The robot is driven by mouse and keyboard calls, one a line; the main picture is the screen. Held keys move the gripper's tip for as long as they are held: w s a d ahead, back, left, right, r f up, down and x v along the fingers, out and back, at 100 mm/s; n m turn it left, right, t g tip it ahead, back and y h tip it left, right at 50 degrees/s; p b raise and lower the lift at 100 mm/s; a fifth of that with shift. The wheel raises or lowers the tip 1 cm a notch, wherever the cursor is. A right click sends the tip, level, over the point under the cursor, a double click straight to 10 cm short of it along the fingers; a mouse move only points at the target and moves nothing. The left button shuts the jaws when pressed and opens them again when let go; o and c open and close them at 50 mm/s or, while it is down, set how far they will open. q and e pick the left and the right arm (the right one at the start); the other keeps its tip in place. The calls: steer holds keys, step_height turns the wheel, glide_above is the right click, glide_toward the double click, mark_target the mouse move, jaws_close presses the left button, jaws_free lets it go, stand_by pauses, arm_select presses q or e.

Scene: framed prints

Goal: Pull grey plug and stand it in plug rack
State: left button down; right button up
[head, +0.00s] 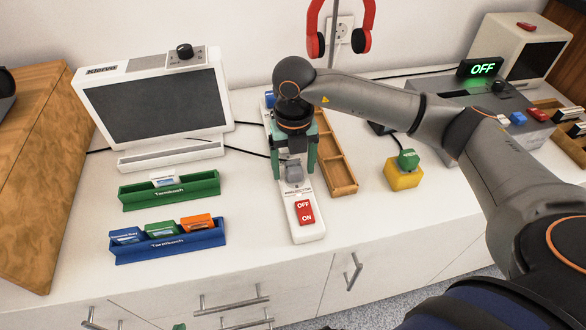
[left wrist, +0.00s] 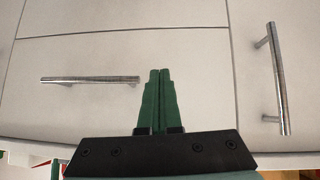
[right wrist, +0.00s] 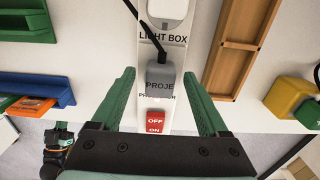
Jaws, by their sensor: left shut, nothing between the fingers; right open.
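The grey plug (head: 294,173) sits in the white power strip (head: 308,232), with a black cable running from it. In the right wrist view the plug (right wrist: 160,76) is labelled "PROJE". My right gripper (head: 294,176) is open, its green fingers on either side of the plug with gaps; it also shows in the right wrist view (right wrist: 157,76). A wooden rack (head: 346,190) with empty-looking compartments lies just right of the strip; it also shows in the right wrist view (right wrist: 231,50). My left gripper (left wrist: 159,75) is shut and empty, in front of the cabinet fronts.
A red OFF/ON switch (head: 304,211) is at the strip's near end. Green (head: 203,188) and blue (head: 205,240) card holders stand left. A yellow block (head: 403,177) with a green top stands right. Red headphones (head: 340,40) hang behind.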

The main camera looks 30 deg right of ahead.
mark_target(294, 165)
steer(key=c, duration=0.9)
jaws_close()
steer(key=shift+r+p, duration=2.15)
steer(key=shift+r, duration=0.9)
